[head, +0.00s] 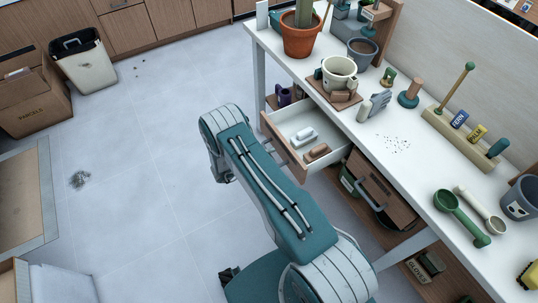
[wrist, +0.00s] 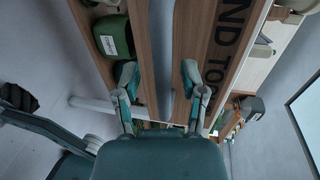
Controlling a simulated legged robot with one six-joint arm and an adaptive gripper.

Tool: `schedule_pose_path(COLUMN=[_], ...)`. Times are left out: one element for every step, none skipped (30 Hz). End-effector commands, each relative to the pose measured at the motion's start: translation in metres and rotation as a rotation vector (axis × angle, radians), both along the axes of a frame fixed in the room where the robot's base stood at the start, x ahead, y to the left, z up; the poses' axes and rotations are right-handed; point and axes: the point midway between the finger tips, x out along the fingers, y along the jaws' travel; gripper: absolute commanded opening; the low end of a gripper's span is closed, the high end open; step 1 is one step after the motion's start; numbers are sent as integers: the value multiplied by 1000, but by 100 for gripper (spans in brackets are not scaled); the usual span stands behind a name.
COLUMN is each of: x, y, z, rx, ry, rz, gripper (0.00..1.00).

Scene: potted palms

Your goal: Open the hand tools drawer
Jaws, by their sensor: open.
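The hand tools drawer (head: 268,128) stands pulled out under the workbench. Its white inside holds a brown-orange block and a pale item. Its wooden front (wrist: 222,50) fills much of the wrist view, with dark lettering that partly reads "ND TOO". A grey bar handle (wrist: 162,45) runs along that front. My gripper (wrist: 159,72) is open, one finger on each side of the handle in the picture, with gaps on both sides. I cannot tell whether the handle lies between the fingers in depth.
The workbench (head: 425,165) carries a terracotta pot (head: 301,38), a cream pot (head: 338,73) and several tools. A wooden item with a grey handle (head: 372,195) is below it. A parcel box (head: 35,100) and bin (head: 84,62) stand far left.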

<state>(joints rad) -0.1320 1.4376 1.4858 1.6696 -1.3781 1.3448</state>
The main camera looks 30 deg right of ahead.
Motion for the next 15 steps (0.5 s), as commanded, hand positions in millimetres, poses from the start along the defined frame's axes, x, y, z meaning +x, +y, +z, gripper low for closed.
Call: schedule_pose_path(x=[0, 0, 0, 0, 0, 0, 0, 0, -1, -1, -2, -2, -3, -4, -4], y=[0, 1, 2, 4, 7, 12, 17, 22, 30, 36, 43, 51, 57, 63, 72], z=[0, 1, 1, 2, 2, 3, 4, 5, 7, 8, 9, 11, 12, 13, 15], rx=[-1, -1, -1, -1, -1, -2, -2, -2, -1, -1, -1, -1, -1, -1, -1], ry=[-1, -1, -1, -1, -1, -2, -2, -2, -2, -1, -2, -2, -2, -2, -2], rz=[0, 1, 1, 1, 2, 3, 4, 5, 5, 6, 5, 6, 5, 5, 5], gripper=[54, 54, 54, 54, 54, 54, 54, 54, 54, 54, 54, 54, 54, 54, 54])
